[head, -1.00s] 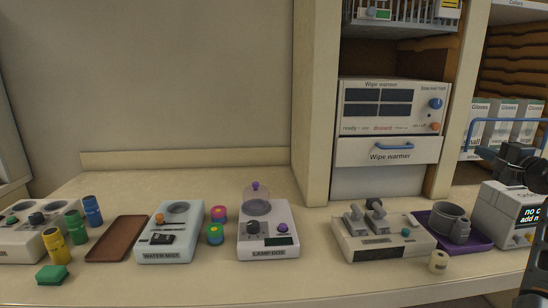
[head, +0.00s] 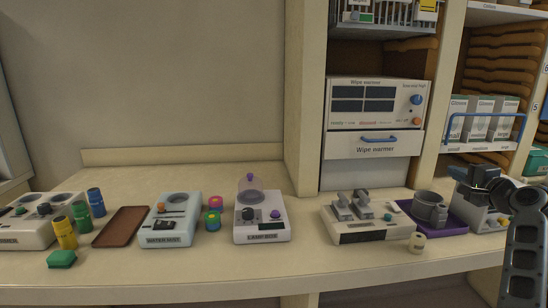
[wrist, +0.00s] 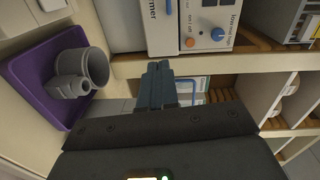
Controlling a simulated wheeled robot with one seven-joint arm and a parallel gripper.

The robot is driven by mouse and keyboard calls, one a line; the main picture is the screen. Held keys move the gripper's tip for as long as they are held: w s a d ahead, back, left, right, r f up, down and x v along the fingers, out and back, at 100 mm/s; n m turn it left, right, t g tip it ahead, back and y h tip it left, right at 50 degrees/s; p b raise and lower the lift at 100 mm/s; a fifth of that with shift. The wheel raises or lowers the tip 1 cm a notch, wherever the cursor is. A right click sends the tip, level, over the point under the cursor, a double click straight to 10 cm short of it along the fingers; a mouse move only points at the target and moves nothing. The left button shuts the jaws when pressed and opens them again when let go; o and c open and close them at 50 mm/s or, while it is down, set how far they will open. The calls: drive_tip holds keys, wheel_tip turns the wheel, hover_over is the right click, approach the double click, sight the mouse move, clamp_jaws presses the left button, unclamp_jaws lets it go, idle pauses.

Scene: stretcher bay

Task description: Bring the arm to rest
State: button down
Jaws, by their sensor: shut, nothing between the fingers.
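My gripper (wrist: 160,82) is shut and empty in the wrist view, its dark fingers pressed together. In the head view my arm comes in at the right edge, and my gripper (head: 474,180) is held in front of a white device (head: 494,219), hiding part of it. The wrist view shows the purple tray (wrist: 30,84) with a grey mug (wrist: 92,68) to the left of the fingers, apart from them.
The wipe warmer (head: 376,105) stands in the shelf unit behind the counter. Glove boxes (head: 478,118) fill the right shelf.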

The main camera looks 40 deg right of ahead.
drive_tip(key=a+f+n+g+y, duration=0.1)
drive_tip(key=a+f+n, duration=0.3)
drive_tip(key=a+f, duration=0.85)
drive_tip(key=a+f+n+g+y, duration=0.1)
drive_tip(key=a+f+n, duration=0.2)
drive_tip(key=a+f, duration=0.95)
drive_tip(key=s+a+r+n+y, duration=0.15)
drive_tip(key=s+a+n, duration=0.3)
drive_tip(key=a, duration=1.05)
drive_tip(key=s+a+r+n+t+y, duration=0.1)
drive_tip(key=s+a+r+n+y, duration=0.2)
drive_tip(key=s+a+r+n, duration=0.5)
drive_tip(key=s+a+r+n+t+y, duration=0.1)
drive_tip(key=s+a+r+n+y, duration=0.25)
drive_tip(key=s+a, duration=0.8)
wheel_tip(320, 180, down, 10)
drive_tip(key=b, duration=1)
drive_tip(key=shift+w+d+n+h, duration=0.15)
drive_tip(key=shift+d+n+h, duration=0.15)
drive_tip(key=shift+d+h, duration=0.1)
